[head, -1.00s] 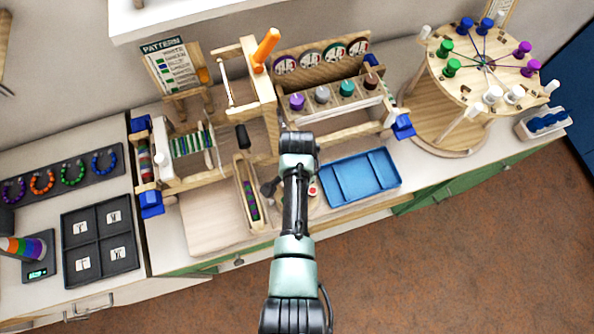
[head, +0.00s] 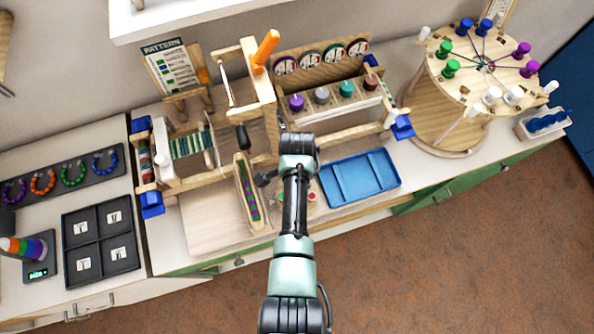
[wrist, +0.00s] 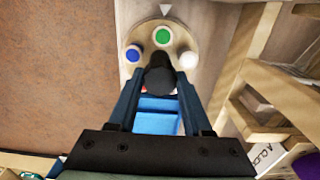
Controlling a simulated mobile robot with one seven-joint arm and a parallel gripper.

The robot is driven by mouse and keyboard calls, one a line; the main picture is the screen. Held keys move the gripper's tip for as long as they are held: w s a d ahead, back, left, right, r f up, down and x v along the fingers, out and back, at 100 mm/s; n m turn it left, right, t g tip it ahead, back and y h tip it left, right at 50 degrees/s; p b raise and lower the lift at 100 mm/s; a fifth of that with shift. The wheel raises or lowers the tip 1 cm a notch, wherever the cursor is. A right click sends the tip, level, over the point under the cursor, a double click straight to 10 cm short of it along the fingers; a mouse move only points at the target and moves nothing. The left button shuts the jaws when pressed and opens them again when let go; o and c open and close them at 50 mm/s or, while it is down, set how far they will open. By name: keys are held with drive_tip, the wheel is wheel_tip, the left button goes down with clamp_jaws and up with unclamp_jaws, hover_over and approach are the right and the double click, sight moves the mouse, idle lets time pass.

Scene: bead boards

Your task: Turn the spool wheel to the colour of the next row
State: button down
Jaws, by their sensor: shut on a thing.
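The spool wheel is a round wooden disc (wrist: 178,28) in the wrist view with coloured dots around a black centre knob (wrist: 160,78). The green dot (wrist: 162,36) lies nearest the white pointer triangle (wrist: 165,9). The blue dot (wrist: 133,53) is to the left and the white dot (wrist: 188,60) to the right. A bit of red shows beside the knob, mostly hidden. My gripper (wrist: 160,90) is shut on the knob, one finger on each side. In the head view my arm covers most of the wheel; its red dot (head: 312,196) shows.
A loom with striped weaving (head: 192,143) and a bead shuttle (head: 247,190) are left of my arm. A blue tray (head: 335,187) lies close on the right. A spool rack (head: 340,97) stands behind, and a round spool stand (head: 440,90) is farther right.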

drive_tip(key=shift+w+r, duration=0.1)
drive_tip(key=shift+c, duration=1.6)
unclamp_jaws()
wheel_tip(320, 180, up, 13)
drive_tip(key=b, duration=0.1)
